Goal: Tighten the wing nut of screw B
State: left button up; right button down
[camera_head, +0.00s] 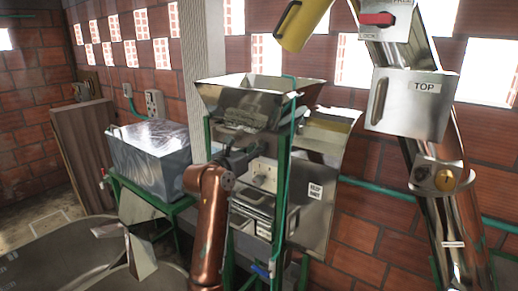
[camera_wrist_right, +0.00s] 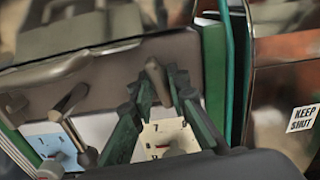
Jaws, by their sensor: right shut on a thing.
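The pulper (camera_head: 262,100) stands at centre with a steel hopper on a green frame. My right arm rises from the bottom, and its gripper (camera_head: 238,158) is at the pulper's front, small and partly hidden. In the right wrist view, the dark fingers of my right gripper (camera_wrist_right: 163,88) converge on a grey-brown lug (camera_wrist_right: 155,78), seemingly the wing nut of screw B. The fingers are shut on it. A similar winged piece (camera_wrist_right: 68,103) sits to the left, apart from the fingers. No letter B is readable. My left gripper is not in view.
A steel panel marked KEEP SHUT (camera_head: 313,210) is right of the fingers, beside a green post (camera_head: 282,180). A grey bin (camera_head: 150,150) stands left on a green stand. A steel elevator tube (camera_head: 440,150) with a TOP label rises at right.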

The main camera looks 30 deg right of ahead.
dwell(0.6)
jog(key=c, duration=1.8)
grip_release()
jog(key=shift+c, duration=0.2)
jog(key=v, duration=1.2)
jog(key=shift+w, duration=0.1)
jog(key=shift+c, duration=0.3)
